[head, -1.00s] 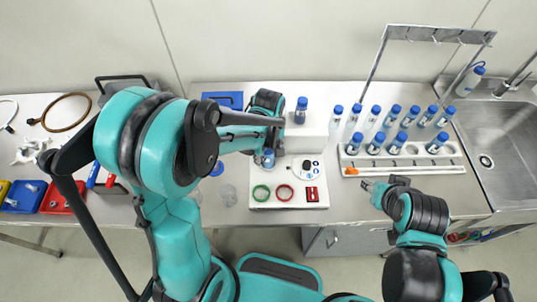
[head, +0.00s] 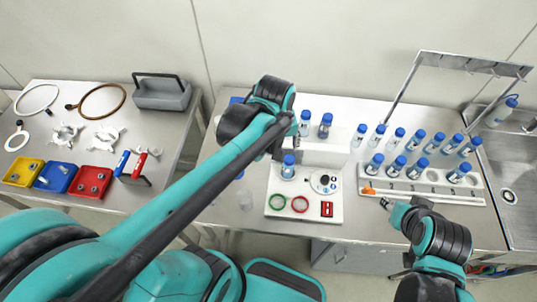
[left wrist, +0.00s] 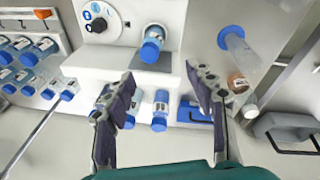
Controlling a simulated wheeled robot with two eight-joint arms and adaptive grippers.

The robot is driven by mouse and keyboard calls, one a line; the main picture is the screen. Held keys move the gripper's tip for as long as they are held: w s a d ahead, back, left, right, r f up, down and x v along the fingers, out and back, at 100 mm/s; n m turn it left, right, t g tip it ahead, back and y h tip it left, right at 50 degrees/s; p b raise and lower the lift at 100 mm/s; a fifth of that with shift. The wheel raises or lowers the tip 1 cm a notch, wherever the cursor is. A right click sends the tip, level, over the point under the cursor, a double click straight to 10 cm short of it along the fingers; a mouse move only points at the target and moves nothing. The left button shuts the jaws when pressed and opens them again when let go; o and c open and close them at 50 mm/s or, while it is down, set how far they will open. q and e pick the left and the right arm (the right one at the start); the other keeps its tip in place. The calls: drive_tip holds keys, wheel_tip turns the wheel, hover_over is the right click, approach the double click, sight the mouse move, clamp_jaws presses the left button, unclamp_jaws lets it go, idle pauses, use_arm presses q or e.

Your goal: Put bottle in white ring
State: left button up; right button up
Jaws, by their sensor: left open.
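A blue-capped bottle (head: 288,167) stands upright at the back left of the white panel (head: 316,213); it also shows in the left wrist view (left wrist: 152,44). Two more blue-capped bottles, a left one (head: 305,122) and a right one (head: 325,125), are at the white block behind the panel. My left gripper (left wrist: 160,80) is open; bottles show in the gap between its fingers, none clasped. In the head view my arm partly hides it. My right gripper (head: 387,204) is right of the panel; its jaws are too small to read. No ring clearly white shows on the panel.
A green ring (head: 277,202), red ring (head: 300,204), dial (head: 324,181) and red switch (head: 327,209) are on the panel. A rack (head: 420,187) with several blue-capped bottles stands to the right. A white hoop (head: 38,98) lies on the left table.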

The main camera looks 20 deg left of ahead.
use_arm(q)
drive_tip(key=s+a+r+m+t, duration=0.1)
drive_tip(key=s+a+m+t, duration=0.1)
drive_tip(key=s+m+t, duration=0.2)
drive_tip(key=s+m, duration=0.2)
drive_tip(key=shift+s+a+r+t, duration=0.3)
drive_tip(key=shift+s+a+t, duration=0.1)
wheel_tip(320, 180, down, 11)
drive_tip(key=b, duration=1.1)
drive_tip(key=shift+f, duration=0.1)
idle(0.3)
